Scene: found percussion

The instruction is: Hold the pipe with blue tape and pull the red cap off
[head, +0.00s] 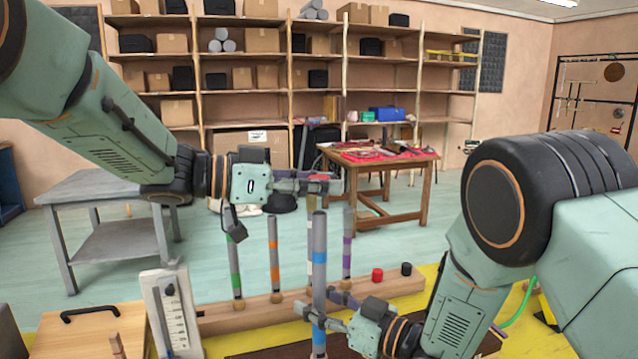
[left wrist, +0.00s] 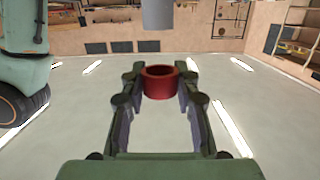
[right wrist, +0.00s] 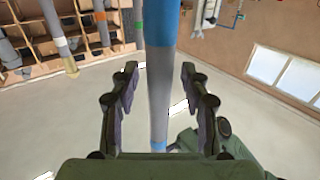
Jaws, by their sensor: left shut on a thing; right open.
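The grey pipe with blue tape (head: 319,250) stands upright in the middle of the head view. In the right wrist view its blue band (right wrist: 163,28) is near the top. My right gripper (head: 328,308) is open around the pipe, with gaps on both sides. My left gripper (head: 325,184) is just above the pipe's top and is shut on a red cap (left wrist: 159,82). The cap looks like a hollow ring between the fingertips. A grey cylinder end (left wrist: 157,14) shows apart from it in the left wrist view. The pipe's base is hard to see.
A wooden rack (head: 250,316) holds pipes with green (head: 235,268), orange (head: 274,255) and purple (head: 347,245) tape. Another red cap (head: 377,274) and a black cap (head: 406,268) sit on it. A white gauge block (head: 172,310) stands at left.

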